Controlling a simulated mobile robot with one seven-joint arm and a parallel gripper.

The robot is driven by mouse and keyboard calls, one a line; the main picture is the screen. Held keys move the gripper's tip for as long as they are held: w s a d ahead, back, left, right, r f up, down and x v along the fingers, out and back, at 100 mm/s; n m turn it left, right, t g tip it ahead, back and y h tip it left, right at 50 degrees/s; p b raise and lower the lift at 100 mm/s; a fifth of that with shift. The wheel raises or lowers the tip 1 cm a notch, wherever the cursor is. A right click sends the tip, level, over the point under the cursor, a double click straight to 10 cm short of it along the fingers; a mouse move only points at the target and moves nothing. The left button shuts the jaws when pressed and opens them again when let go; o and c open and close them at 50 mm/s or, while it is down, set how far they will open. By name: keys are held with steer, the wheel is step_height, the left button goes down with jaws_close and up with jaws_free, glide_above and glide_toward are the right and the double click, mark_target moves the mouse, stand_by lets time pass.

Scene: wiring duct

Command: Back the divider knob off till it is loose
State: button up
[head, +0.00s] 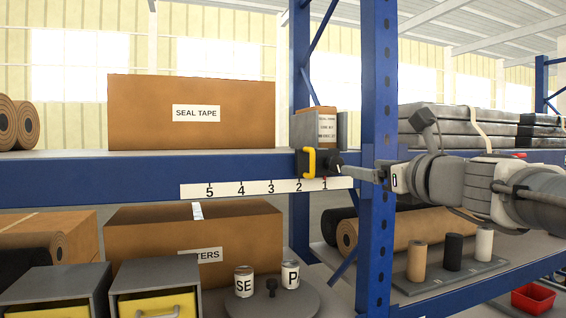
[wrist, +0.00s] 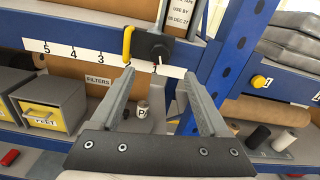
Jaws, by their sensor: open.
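The divider is a grey upright plate (head: 305,128) on the blue shelf beam, with a black clamp block (head: 318,162) and a yellow handle (head: 309,162) at its front. Its dark knob (head: 337,161) faces out from the block; in the wrist view the knob (wrist: 161,49) shows just beyond the fingertips, roughly centred between them. My gripper (wrist: 160,76) is open and empty, its two fingers pointing toward the block. In the head view my gripper (head: 346,171) reaches in from the right, close to the knob; contact cannot be told. The block stands above the 1 end of the number strip (head: 262,188).
A blue rack post (head: 378,120) stands right of the divider, close to my arm. A SEAL TAPE box (head: 190,110) sits on the shelf to the left. Below are cans (head: 244,281) on a round grey stand and yellow drawers (head: 155,304).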

mark_target(337, 163)
steer(key=p+x, duration=0.1)
steer(key=x, duration=0.9)
steer(key=shift+w, duration=0.3)
jaws_close()
